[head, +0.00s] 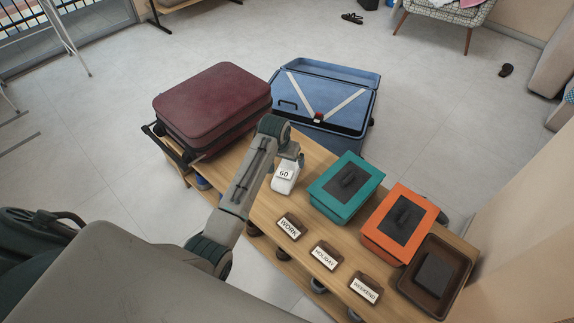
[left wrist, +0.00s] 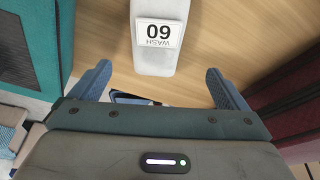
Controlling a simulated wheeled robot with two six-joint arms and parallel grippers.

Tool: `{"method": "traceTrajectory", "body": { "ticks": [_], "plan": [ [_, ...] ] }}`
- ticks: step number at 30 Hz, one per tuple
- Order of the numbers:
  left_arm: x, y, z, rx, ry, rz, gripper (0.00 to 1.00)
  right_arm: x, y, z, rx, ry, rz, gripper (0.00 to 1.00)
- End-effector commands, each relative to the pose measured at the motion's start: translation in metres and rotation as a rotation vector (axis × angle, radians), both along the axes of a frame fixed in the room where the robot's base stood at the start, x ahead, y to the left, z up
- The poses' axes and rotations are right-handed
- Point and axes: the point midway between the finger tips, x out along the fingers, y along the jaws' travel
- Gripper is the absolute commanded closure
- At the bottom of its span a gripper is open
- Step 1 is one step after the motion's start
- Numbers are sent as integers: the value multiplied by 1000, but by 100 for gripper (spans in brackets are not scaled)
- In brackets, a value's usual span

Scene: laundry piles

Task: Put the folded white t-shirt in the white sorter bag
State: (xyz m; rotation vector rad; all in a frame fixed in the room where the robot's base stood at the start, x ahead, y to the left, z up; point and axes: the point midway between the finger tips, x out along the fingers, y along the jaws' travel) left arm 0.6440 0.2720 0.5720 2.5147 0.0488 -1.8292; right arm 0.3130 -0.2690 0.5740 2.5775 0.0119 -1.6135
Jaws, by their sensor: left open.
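No folded t-shirt and no sorter bag can be made out for certain in either view. A small white object (head: 284,184) with a tag reading 60 sits on the wooden bench (head: 262,207); I cannot tell what it is. In the left wrist view this white object (left wrist: 155,62) shows its tag upside down, reading WASH 60. My left gripper (head: 291,160) is just above and behind it in the head view. In the left wrist view my left gripper (left wrist: 160,87) has its blue fingers wide apart, with nothing held between them. My right gripper is not in view.
A teal box (head: 325,196), an orange box (head: 373,236) and a brown tray (head: 457,262) are on the right. Signs WORK (head: 289,226), HOLIDAY (head: 325,256), WEEKEND (head: 364,289) line the front.

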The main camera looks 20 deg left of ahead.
Motion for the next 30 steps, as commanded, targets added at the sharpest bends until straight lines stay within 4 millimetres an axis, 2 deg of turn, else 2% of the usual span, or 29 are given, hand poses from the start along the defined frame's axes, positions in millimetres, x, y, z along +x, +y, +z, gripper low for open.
{"method": "traceTrajectory", "body": {
  "ticks": [1,3,7,15,23,28,30],
  "plan": [
    [5,0,12,-1,58,4,4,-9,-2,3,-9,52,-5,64],
    [7,1,18,-2,125,9,4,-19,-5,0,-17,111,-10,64],
    [7,1,20,-3,189,13,4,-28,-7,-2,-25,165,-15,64],
    [11,1,-20,-4,198,13,4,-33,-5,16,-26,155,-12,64],
    [14,0,-41,-3,195,12,4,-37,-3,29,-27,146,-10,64],
    [18,-5,-68,-2,196,12,4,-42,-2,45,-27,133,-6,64],
    [19,-4,-77,-2,195,12,4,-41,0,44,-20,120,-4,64]
  ]
}}
